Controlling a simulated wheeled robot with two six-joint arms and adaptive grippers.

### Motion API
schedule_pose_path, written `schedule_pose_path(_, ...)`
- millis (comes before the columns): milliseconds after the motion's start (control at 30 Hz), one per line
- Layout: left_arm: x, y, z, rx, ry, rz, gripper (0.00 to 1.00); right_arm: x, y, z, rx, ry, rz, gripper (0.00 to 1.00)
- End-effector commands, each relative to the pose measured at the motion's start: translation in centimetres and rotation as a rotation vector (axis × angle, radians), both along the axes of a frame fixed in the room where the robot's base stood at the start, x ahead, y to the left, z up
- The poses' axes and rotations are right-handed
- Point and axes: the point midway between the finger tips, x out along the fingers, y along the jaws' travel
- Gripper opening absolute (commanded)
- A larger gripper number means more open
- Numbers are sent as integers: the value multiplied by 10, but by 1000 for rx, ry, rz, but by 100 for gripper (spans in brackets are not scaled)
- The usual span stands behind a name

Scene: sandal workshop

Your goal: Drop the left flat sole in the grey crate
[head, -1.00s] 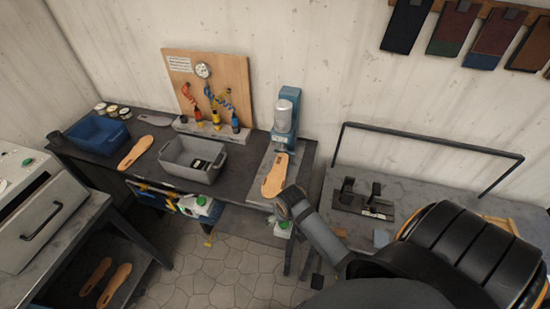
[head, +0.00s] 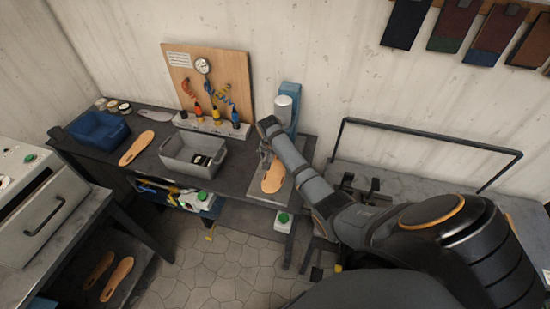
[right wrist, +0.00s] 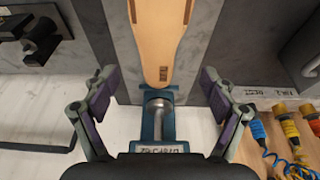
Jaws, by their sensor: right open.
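A tan flat sole (head: 273,177) lies on the plate of the blue press at the right end of the bench. In the right wrist view the sole (right wrist: 160,35) runs away between my fingers, with a small dark mark near its end, too small to read. My right gripper (head: 264,153) is over the press; the right wrist view shows its fingers (right wrist: 158,80) open and apart from the sole. The grey crate (head: 179,166) stands left of the press, with a dark item inside. Another tan sole (head: 136,148) lies left of the crate. My left gripper is out of view.
The blue press (head: 290,103) rises behind the sole. A tool board (head: 190,62) with coiled hoses and bottles stands behind the crate. A blue bin (head: 98,134) is at the bench's left end. More soles (head: 117,279) lie on a low shelf.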

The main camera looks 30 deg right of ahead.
Motion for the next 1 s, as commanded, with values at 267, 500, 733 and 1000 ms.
schedule_pose_path(267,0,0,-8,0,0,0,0,4,-5,-27,0,3,1,85)
schedule_pose_path(500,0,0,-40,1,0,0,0,9,-11,-54,0,0,2,85)
schedule_pose_path(733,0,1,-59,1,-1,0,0,13,-16,-73,0,0,2,85)
schedule_pose_path(1000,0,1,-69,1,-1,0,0,16,-19,-85,0,0,3,85)
